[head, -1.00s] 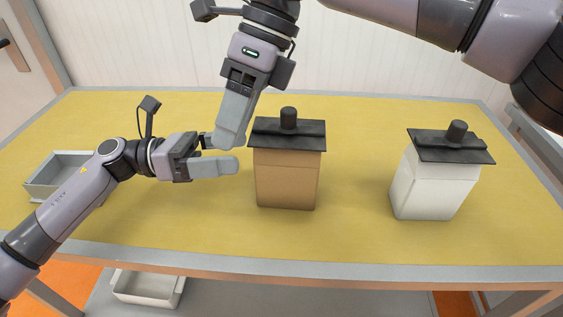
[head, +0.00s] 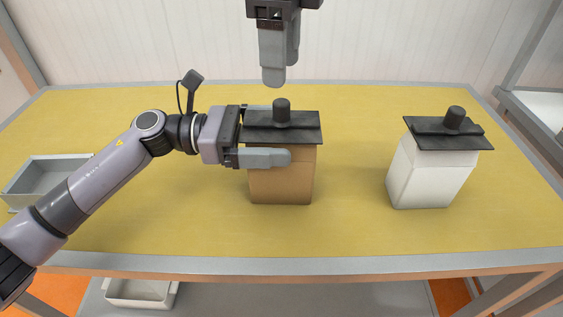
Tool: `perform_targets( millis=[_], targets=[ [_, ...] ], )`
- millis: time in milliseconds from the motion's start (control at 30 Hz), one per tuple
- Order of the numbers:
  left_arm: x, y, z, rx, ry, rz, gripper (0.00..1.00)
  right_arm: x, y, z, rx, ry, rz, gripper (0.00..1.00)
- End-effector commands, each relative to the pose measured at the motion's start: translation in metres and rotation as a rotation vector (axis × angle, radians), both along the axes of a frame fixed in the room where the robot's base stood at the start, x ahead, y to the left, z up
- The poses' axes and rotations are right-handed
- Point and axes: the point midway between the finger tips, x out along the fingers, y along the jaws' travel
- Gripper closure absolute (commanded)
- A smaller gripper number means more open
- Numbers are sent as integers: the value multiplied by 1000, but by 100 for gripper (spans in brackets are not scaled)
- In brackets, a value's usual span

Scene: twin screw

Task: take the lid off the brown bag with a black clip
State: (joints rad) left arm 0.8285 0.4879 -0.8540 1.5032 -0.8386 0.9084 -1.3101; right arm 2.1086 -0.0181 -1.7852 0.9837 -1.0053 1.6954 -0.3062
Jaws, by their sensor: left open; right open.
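The brown bag (head: 281,183) stands upright on the yellow table in the middle of the head view. Its black clip lid (head: 300,127), with a round knob (head: 282,110) on top, sits on the bag. My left gripper (head: 268,132) is open around the bag's upper part, just below the lid. One finger lies along the near side; the other is mostly hidden behind the lid. I cannot tell whether the fingers touch the bag. My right gripper (head: 273,80) points down above and slightly behind the knob, apart from it. It is open, though its fingers overlap in this view.
A white bag (head: 428,182) with a similar black lid (head: 447,136) stands to the right. A grey tray (head: 42,180) lies at the table's left edge. Another tray (head: 140,292) is on the lower shelf. The table (head: 180,230) is clear in front of the bags.

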Motion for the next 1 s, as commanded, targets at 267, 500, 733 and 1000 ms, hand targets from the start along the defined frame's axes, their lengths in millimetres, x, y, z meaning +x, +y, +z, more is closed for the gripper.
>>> perform_targets(
  millis=[267, 500, 733, 1000],
  targets=[
    [0, -7, -1, 1, 1, 0, 0, 0, 0, 0, 1, 1, 1, 43],
    [0, -6, 0, 1, 1, 0, 46, 0, 0, 0, 1, 1, 1, 43],
    [0, -6, 0, 1, 1, 0, 77, 0, 0, 0, 1, 1, 1, 43],
    [0, -6, 0, 0, 1, 1, 77, 0, -1, 10, 32, 6, 112, 43]
  ],
)
